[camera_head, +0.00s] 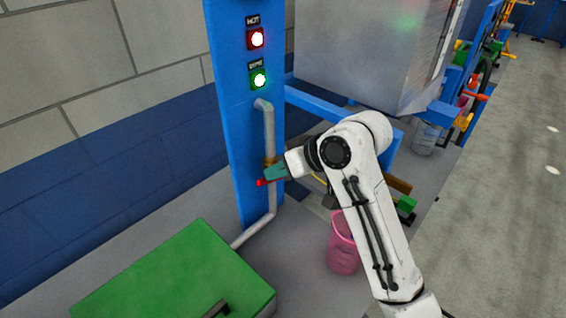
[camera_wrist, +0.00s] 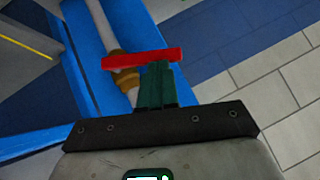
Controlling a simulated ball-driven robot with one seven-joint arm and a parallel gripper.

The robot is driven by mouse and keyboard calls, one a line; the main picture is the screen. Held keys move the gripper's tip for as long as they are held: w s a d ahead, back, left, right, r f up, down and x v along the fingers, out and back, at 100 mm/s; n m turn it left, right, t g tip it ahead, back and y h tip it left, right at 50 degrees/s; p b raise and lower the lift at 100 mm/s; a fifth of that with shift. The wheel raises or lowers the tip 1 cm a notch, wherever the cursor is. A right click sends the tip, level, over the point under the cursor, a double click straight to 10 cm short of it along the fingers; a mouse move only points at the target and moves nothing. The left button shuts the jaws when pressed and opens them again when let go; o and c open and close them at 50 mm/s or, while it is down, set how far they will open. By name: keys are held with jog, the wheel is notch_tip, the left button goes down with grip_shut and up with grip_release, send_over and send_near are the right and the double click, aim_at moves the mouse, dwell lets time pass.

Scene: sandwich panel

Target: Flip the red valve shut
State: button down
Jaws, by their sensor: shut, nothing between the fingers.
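The red valve handle (camera_wrist: 142,58) shows in the wrist view as a bar lying crosswise to the grey pipe (camera_wrist: 99,22). It sits at a brass fitting (camera_wrist: 122,76) on that pipe. In the head view only a small red end of the handle (camera_head: 262,183) shows, beside my gripper (camera_head: 272,173). My gripper's green fingers (camera_wrist: 156,80) are shut and empty. In the wrist view their tips are right at the handle's lower edge, towards its right end. I cannot tell whether they touch it.
A blue post (camera_head: 232,110) carries the pipe, a lit red lamp (camera_head: 257,39) and a lit green lamp (camera_head: 260,78). A grey metal box (camera_head: 360,50) hangs to the right. A green-topped box (camera_head: 180,275) and a pink bucket (camera_head: 343,250) stand below.

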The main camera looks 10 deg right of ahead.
jog(key=shift+s+a+f+n+t+h, duration=0.25)
jog(key=shift+a+f+n+t+h, duration=0.1)
jog(key=shift+f+h, duration=0.15)
jog(key=shift+s+a+f+n+t+h, duration=0.25)
jog(key=shift+a+f+h, duration=0.05)
jog(key=shift+f+h, duration=0.15)
jog(key=shift+a+f, duration=0.1)
jog(key=shift+f, duration=0.1)
